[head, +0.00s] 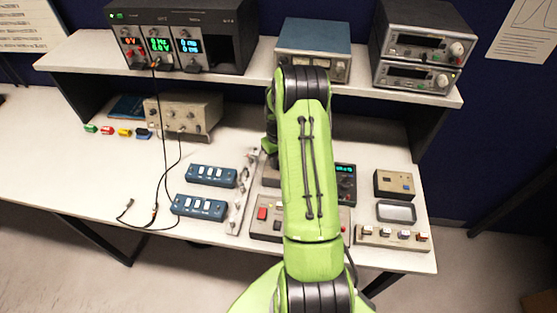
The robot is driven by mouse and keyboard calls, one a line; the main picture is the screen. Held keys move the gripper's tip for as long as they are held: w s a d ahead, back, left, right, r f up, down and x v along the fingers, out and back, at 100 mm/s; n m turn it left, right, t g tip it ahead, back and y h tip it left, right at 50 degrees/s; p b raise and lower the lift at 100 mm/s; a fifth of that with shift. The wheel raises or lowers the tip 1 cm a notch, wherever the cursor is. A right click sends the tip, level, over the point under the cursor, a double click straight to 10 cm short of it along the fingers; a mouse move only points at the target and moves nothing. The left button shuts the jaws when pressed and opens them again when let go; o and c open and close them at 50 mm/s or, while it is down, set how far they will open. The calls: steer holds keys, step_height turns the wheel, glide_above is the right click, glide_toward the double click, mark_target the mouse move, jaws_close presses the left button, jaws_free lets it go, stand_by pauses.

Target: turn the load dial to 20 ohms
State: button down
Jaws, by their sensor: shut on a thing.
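A dark instrument (346,184) with a small green display shows on the bench just right of my green arm. Its left part is hidden behind the arm, and I cannot tell whether it carries the load dial. The load dial and its ohm markings cannot be made out. My gripper is hidden behind my arm. Only dark wrist parts show along the arm's left edge, so neither the jaws nor what they touch can be seen.
A grey panel with a red switch (262,213) lies partly under the arm. Blue switch boxes (210,175) and loose black leads (155,205) are to the left. A small beige box (393,184), a tray (397,211) and a button strip (392,237) stand right. Instruments line the shelf (215,81).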

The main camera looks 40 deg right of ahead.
steer(key=m+b, duration=0.2)
steer(key=m, duration=0.1)
steer(key=shift+m, duration=0.4)
steer(key=shift+m+b, duration=0.7)
steer(key=shift+m, duration=1.2)
steer(key=c, duration=0.8)
jaws_free()
steer(key=shift+r, duration=0.1)
step_height(320, 180, up, 16)
steer(key=shift+f+p, duration=0.2)
steer(key=shift+p, duration=0.3)
